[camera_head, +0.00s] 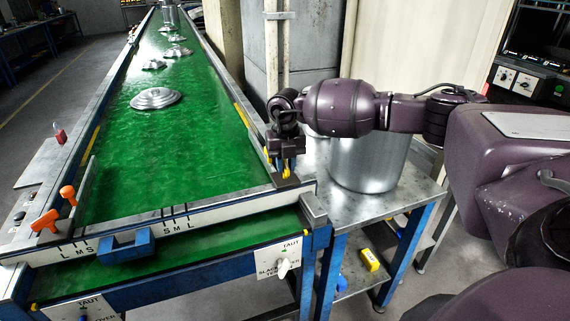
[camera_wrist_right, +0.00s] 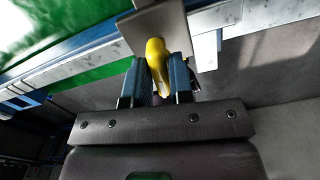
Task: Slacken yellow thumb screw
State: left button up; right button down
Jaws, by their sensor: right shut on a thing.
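The yellow thumb screw (camera_wrist_right: 157,62) shows in the right wrist view between the two blue fingers of my right gripper (camera_wrist_right: 158,82). The gripper is shut on it. The screw stands against a grey metal plate (camera_wrist_right: 155,24) at the conveyor's edge. In the head view my right gripper (camera_head: 285,168) points down at the right front corner of the conveyor. Only small bits of yellow show there, and the screw is mostly hidden by the gripper. My left gripper is not in view.
A green conveyor belt (camera_head: 165,150) carries several metal lids, one of them a large lid (camera_head: 155,98). A metal pot (camera_head: 368,160) stands on a side table (camera_head: 345,198) right of my gripper. An orange-handled clamp (camera_head: 45,220) and a blue block (camera_head: 126,246) sit at the front rail.

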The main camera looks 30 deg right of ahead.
aim_at(286, 163)
jog(key=n+b, duration=0.1)
jog(key=n, duration=0.4)
jog(key=shift+d+n, duration=0.1)
jog(key=shift+n, duration=0.2)
jog(key=n+b, duration=0.1)
jog(key=n, duration=0.4)
jog(key=shift+r, duration=0.1)
jog(key=shift+w, duration=0.1)
jog(key=c, duration=1.1)
grip_release()
jog(key=shift+r, duration=0.1)
notch_tip(286, 163, up, 11)
jog(key=shift+f, duration=0.2)
